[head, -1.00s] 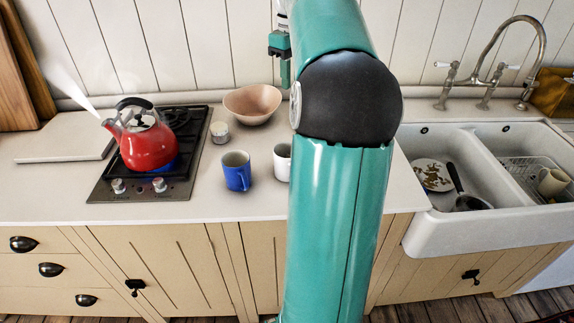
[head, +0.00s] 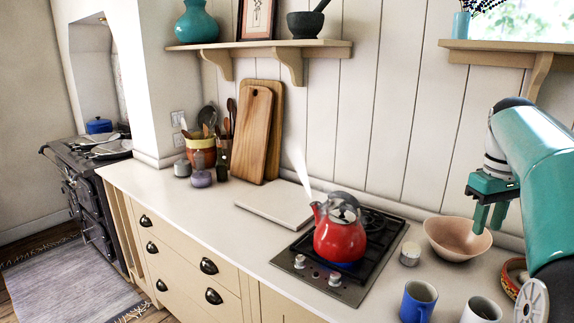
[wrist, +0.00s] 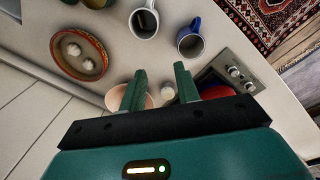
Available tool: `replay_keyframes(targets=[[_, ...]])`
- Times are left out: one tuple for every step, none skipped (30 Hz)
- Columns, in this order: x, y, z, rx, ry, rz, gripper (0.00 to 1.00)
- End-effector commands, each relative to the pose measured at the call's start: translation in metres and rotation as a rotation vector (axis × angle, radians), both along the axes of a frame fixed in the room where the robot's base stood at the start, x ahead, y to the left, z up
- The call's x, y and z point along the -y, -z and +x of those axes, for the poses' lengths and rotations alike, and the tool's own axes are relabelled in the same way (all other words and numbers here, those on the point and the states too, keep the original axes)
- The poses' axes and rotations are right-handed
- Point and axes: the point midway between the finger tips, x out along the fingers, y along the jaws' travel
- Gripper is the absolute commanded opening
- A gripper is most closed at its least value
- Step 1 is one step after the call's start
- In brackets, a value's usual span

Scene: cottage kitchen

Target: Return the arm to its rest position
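My gripper (head: 488,222) hangs at the right of the head view, fingers pointing down, above the counter near the pink bowl (head: 456,240). In the wrist view my gripper (wrist: 160,80) has its two green fingers apart with nothing held between them. My teal arm (head: 535,170) is bent and runs off the right edge of the head view; its lower part is out of frame.
A steaming red kettle (head: 340,240) stands on the hob (head: 300,280). A blue mug (head: 418,302), a white mug (head: 481,310) and a patterned bowl (wrist: 80,52) stand near the gripper. A wall shelf (head: 260,45) juts out above. The left counter front is clear.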

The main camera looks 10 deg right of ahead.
Motion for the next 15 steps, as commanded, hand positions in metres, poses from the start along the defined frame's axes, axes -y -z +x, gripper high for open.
replay_keyframes(targets=[[-0.033, -0.001, 0.007, 0.009, -0.018, -0.026, 0.32], [-0.050, 0.000, 0.010, 0.019, -0.022, -0.041, 0.32], [-0.072, 0.002, 0.012, 0.033, -0.025, -0.058, 0.32], [-0.088, 0.003, 0.013, 0.044, -0.028, -0.069, 0.32], [-0.104, 0.006, 0.013, 0.057, -0.030, -0.078, 0.32], [-0.123, 0.009, 0.011, 0.076, -0.032, -0.090, 0.32], [-0.138, 0.011, 0.010, 0.091, -0.034, -0.098, 0.32], [-0.152, 0.014, 0.007, 0.107, -0.035, -0.105, 0.32], [-0.170, 0.018, 0.003, 0.130, -0.035, -0.112, 0.32], [-0.184, 0.022, -0.001, 0.147, -0.037, -0.116, 0.32], [-0.196, 0.025, -0.005, 0.165, -0.037, -0.118, 0.32], [-0.213, 0.031, -0.011, 0.190, -0.038, -0.118, 0.32], [-0.224, 0.036, -0.017, 0.210, -0.037, -0.116, 0.32], [-0.236, 0.040, -0.022, 0.230, -0.037, -0.114, 0.32], [-0.250, 0.047, -0.030, 0.257, -0.038, -0.108, 0.32]])
